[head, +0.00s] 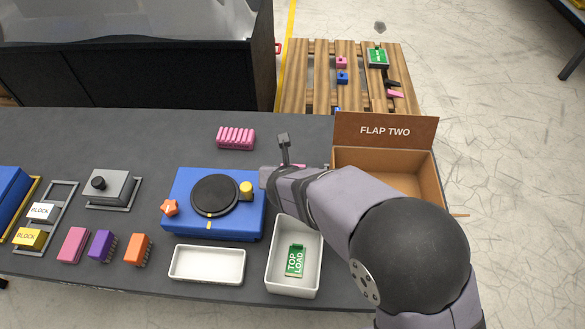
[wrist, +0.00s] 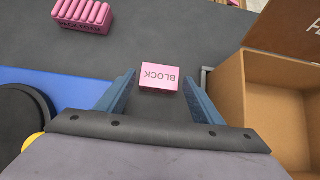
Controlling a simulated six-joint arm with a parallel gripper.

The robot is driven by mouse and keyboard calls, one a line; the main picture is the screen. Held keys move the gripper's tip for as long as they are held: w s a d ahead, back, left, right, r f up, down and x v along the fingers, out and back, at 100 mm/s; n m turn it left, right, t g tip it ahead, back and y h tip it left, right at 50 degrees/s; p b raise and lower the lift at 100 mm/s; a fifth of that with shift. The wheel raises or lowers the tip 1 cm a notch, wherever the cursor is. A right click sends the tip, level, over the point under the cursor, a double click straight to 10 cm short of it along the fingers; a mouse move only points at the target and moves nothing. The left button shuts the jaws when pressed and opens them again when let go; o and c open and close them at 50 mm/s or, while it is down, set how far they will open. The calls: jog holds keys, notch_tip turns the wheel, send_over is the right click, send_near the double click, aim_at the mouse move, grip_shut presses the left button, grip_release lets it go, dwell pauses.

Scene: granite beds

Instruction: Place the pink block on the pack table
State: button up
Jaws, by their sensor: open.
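A pink block (wrist: 159,78) with the word BLOCK lies on the dark grey table (wrist: 180,30). In the head view only a sliver of pink shows behind my arm. My gripper (wrist: 159,88) is open above the table, with one blue finger on each side of the block. Gaps show between the block and both fingers, and nothing is held. In the head view my gripper (head: 281,160) is left of the open carton, partly hidden by my arm. No label names the pack table; the dark grey table (head: 300,128) is the nearest surface.
An open carton (head: 385,180) marked FLAP TWO stands right of my gripper. A blue turntable unit (head: 180,215) is to the left, with a pink ribbed piece (head: 236,138) behind it. White trays (head: 280,280) sit in front. A wooden pallet (head: 300,80) stands beyond the table.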

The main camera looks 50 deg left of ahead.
jog(key=p+v, duration=0.1)
jog(key=v, duration=0.6)
jog(key=shift+s+d+r, duration=0.1)
jog(key=shift+d, duration=0.05)
